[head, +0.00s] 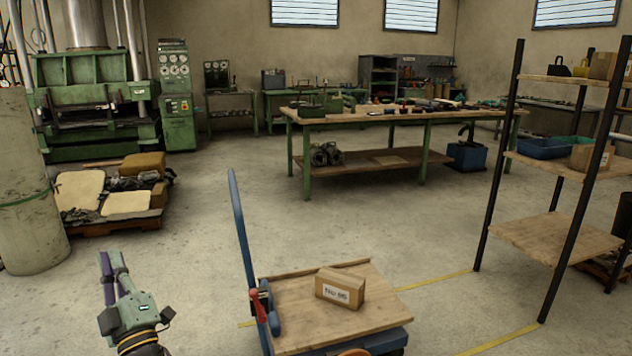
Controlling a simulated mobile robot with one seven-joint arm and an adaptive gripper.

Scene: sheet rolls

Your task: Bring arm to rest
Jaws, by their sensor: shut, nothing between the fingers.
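My gripper (110,264) is at the lower left of the head view, pointing up and away over the concrete floor. Its purple-grey fingers are together with nothing between them. It is apart from the blue cart (388,343) to its right. My arm runs down out of the bottom edge of the picture, so most of it is hidden.
A cardboard box (340,288) with a label lies on the cart's wooden deck. The cart's blue handle (239,220) rises at its left. A wooden shelf rack (555,240) stands right, a workbench (400,118) behind, a loaded pallet (110,228) left. Floor between is clear.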

